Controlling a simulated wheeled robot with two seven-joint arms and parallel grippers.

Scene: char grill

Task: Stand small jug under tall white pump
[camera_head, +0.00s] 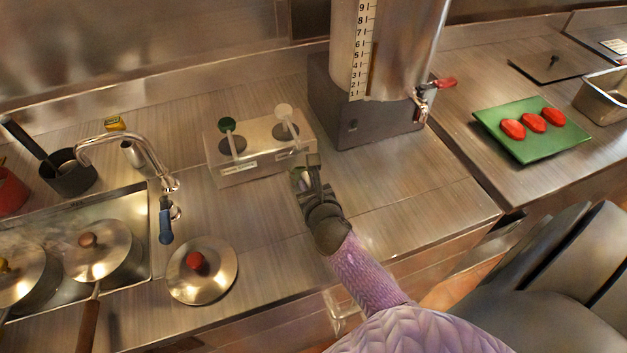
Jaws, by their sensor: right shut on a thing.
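The tall white pump (284,114) stands at the right end of a steel dispenser box (235,175), with a green pump (227,126) to its left. My right gripper (304,176) is at the front right corner of the box, in front of and below the white pump. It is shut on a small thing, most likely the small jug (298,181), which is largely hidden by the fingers. I cannot tell whether the jug touches the counter. My left gripper is not in view.
A large steel urn (400,60) on a dark base stands behind and right. A lid with a red knob (200,275) lies front left, near the sink tap (150,150). A green tray (530,150) with red items is at right. The counter right of my gripper is clear.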

